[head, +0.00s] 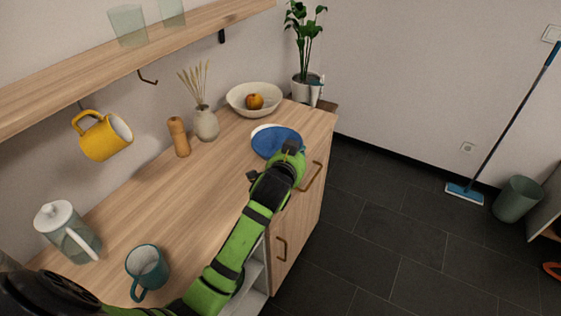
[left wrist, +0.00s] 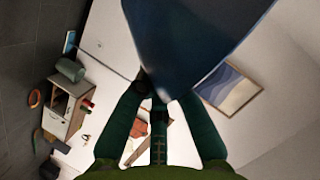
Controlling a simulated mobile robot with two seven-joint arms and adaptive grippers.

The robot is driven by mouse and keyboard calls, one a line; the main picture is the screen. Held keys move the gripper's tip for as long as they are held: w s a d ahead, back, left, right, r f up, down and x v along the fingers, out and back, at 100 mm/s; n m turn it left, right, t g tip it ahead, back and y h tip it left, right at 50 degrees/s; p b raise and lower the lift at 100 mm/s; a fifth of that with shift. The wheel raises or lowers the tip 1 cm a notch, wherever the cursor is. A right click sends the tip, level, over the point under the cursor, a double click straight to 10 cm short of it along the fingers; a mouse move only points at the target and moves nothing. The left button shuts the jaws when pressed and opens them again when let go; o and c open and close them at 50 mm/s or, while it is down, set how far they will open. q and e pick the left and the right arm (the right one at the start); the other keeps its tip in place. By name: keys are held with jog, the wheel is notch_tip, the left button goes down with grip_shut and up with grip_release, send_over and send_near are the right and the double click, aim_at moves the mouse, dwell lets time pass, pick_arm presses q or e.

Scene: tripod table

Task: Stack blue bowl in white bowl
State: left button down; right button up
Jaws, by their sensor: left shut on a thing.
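The blue bowl (head: 274,140) is over the right end of the wooden counter, in front of the fruit bowl. In the left wrist view the blue bowl (left wrist: 195,35) fills the top middle, between the fingertips. My left gripper (head: 293,149) is shut on its near right rim. A white rim, seemingly the white bowl (head: 260,128), shows past the far left edge of the blue bowl; the rest is hidden behind or under it. I cannot tell whether the two bowls touch. My right gripper is not in view.
A cream bowl (head: 235,101) with an orange fruit (head: 255,102) stands behind. A vase (head: 205,124), pepper mill (head: 179,138), teapot (head: 69,235) and teal mug (head: 149,268) stand along the counter (head: 190,205). A yellow mug (head: 101,139) hangs below the shelf (head: 60,80). The mid-counter is clear.

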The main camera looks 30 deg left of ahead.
pick_arm(q)
jog(key=s+d+r+n+y, duration=0.2)
jog(key=s, duration=0.9)
jog(key=s+d+r+n+g+y, duration=0.1)
jog(key=s+d+r+n+y, duration=0.1)
jog(key=s, duration=0.8)
jog(key=shift+s+d+r+g+y, duration=0.15)
jog(key=shift+s+r+g+y, duration=0.2)
jog(key=shift+r, duration=0.25)
jog(key=shift+s, duration=0.1)
